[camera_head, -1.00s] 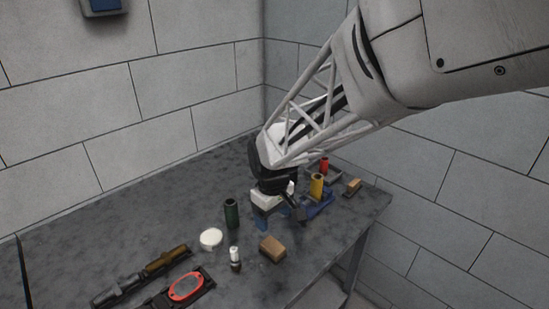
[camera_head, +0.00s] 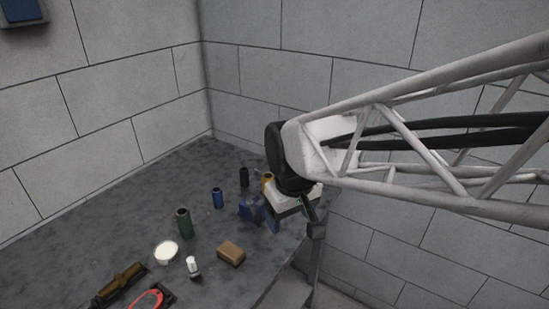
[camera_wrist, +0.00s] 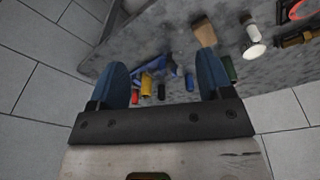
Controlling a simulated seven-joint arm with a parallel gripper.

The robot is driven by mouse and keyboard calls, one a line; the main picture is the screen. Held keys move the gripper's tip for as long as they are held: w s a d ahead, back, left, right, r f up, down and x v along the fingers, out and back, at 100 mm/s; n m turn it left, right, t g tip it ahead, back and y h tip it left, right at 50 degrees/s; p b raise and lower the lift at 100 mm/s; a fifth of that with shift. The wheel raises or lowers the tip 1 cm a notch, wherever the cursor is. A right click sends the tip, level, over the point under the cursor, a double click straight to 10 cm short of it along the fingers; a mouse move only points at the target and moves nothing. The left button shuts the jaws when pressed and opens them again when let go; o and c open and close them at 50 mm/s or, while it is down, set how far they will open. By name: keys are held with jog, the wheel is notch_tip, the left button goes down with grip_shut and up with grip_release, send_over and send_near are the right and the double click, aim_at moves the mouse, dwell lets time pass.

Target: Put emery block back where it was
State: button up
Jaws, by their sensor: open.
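A brown block (camera_head: 231,253), which looks like the emery block, lies flat on the grey table near its front edge. It also shows in the wrist view (camera_wrist: 205,32), beyond my right-hand finger. My gripper (camera_head: 261,214) is open, with blue fingers, over the right part of the table behind and to the right of the block. In the wrist view nothing sits between the fingers of my gripper (camera_wrist: 163,82); the block is apart from them. A blue tray (camera_wrist: 151,66) with a yellow cylinder (camera_wrist: 146,85) shows below the gap. In the head view my gripper mostly hides the tray.
A brush (camera_head: 120,285) lies front left.

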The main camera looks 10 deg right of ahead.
jog(key=s+d+r+m+t, duration=0.1)
jog(key=s+d+r+m, duration=0.1)
jog(key=s+d, duration=0.4)
jog(key=s+m, duration=0.1)
jog(key=s, duration=0.3)
jog(key=shift+r+m, duration=0.25)
jog(key=shift+m, duration=0.15)
dwell(0.7)
